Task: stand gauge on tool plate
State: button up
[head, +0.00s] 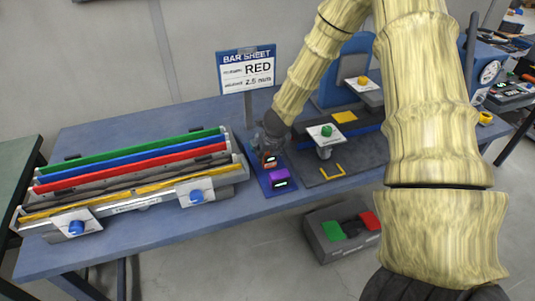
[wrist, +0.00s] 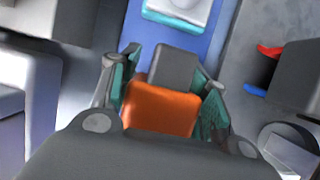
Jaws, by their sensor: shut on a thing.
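My gripper (wrist: 168,95) is shut on an orange gauge (wrist: 160,108) with a grey part beyond it; teal-lined fingers stand on both sides. In the head view the orange gauge (head: 268,161) is at the tip of my arm, over or on the blue tool plate (head: 256,184). I cannot tell whether it touches the plate.
A fixture (head: 140,205) with green, blue, red and yellow bars and blue knobs stands left. A sign (head: 247,72) reads RED, 2.5 mm. A dark station (head: 340,160) with green and yellow knobs stands right. A pedal box (head: 341,228) is on the floor.

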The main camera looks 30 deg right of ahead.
jog(key=shift+f, duration=0.25)
jog(key=o, duration=1.4)
jog(key=shift+c, duration=0.2)
jog(key=shift+r, duration=0.1)
jog(key=d+v, duration=0.1)
jog(key=v, duration=1)
jog(key=shift+s+a+r, duration=0.25)
jog(key=shift+a+r, duration=0.1)
jog(key=shift+a, duration=0.15)
